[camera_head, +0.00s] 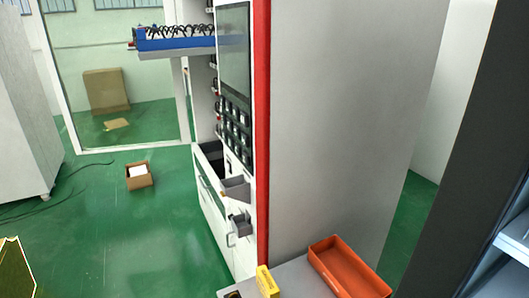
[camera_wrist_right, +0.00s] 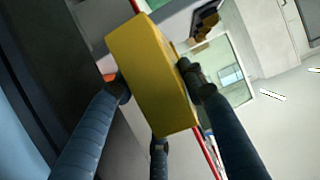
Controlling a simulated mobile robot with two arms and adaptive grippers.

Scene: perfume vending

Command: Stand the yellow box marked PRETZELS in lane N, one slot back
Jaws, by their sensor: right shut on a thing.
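In the right wrist view, a yellow box (camera_wrist_right: 153,75) is held tilted between the dark fingers of my right gripper (camera_wrist_right: 157,84). Its visible face is plain; no PRETZELS marking can be read. The head view shows neither gripper, and I cannot tell whether the held box appears there. A blue tray (camera_head: 178,43) with dark coils sticks out of the vending machine (camera_head: 263,130) at the upper left; no lane letters are readable. Another view of yellow is a small box (camera_head: 266,282) at the bottom of the head view, on or just above the counter.
An orange bin (camera_head: 345,268) sits on the pale counter (camera_head: 290,277) beside the machine's grey side. A small open carton (camera_head: 139,176) lies on the green floor. Grey flaps (camera_head: 236,188) jut from the machine's front. A dark yellow shape (camera_head: 14,272) is cut off at lower left.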

